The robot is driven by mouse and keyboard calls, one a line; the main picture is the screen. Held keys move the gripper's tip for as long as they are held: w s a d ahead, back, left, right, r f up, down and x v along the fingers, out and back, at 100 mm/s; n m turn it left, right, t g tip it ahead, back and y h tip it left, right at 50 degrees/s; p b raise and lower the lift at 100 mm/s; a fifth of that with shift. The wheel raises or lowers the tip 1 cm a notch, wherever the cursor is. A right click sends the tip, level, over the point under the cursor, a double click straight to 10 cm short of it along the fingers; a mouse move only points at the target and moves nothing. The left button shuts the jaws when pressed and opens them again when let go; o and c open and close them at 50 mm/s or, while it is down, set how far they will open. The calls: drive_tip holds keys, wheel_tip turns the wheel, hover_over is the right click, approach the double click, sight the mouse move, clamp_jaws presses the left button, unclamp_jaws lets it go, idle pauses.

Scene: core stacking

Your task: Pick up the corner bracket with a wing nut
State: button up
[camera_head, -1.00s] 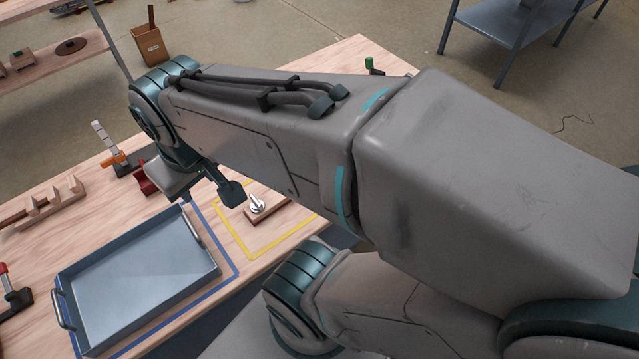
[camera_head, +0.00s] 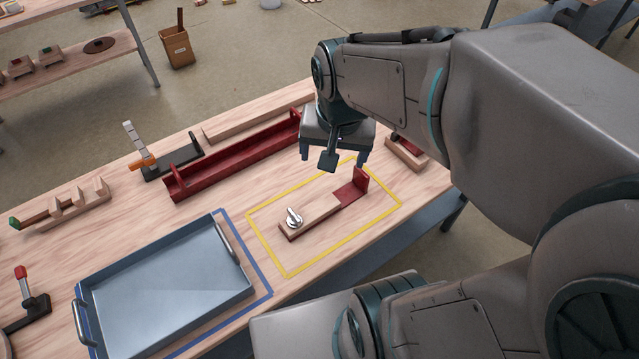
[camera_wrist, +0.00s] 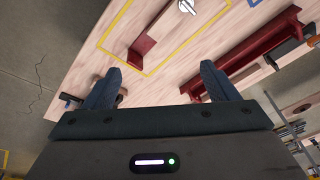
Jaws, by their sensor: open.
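The corner bracket (camera_head: 352,189) is a red L-shaped piece with one upright flange, at the right end of a wooden strip (camera_head: 312,218). A silver wing nut (camera_head: 293,217) sits on the strip's left end. They lie inside a yellow outline on the table. In the wrist view the red bracket (camera_wrist: 143,45) is at the top, beyond the fingertips, and the wing nut (camera_wrist: 187,6) is at the top edge. My gripper (camera_head: 333,157) is open and empty above the table, behind the bracket in the head view. Both fingers show apart in the wrist view (camera_wrist: 160,80).
A blue-grey tray (camera_head: 245,290) stands at the front left inside a blue outline. A long red channel (camera_head: 235,160) lies behind the yellow outline. Another red-and-wood piece (camera_head: 405,155) lies right of my gripper. A clamp (camera_head: 170,160) stands at the back left.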

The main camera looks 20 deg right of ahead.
drive_tip(key=w+f+m+g+b, duration=0.1)
drive_tip(key=w+f+m+b, duration=0.2)
drive_tip(key=w+f+m, duration=0.35)
drive_tip(key=w+f+m+g+b, duration=0.2)
drive_tip(key=w+f+m+b, duration=0.1)
drive_tip(key=f, duration=0.7)
hover_over(322, 205)
wheel_tip(322, 205, down, 9)
drive_tip(key=shift+a+r, duration=0.1)
drive_tip(key=shift+a, duration=0.05)
drive_tip(key=shift+d+f, duration=0.2)
drive_tip(key=shift+f, duration=2.55)
drive_tip(key=c, duration=1.3)
drive_tip(key=shift+r, duration=0.2)
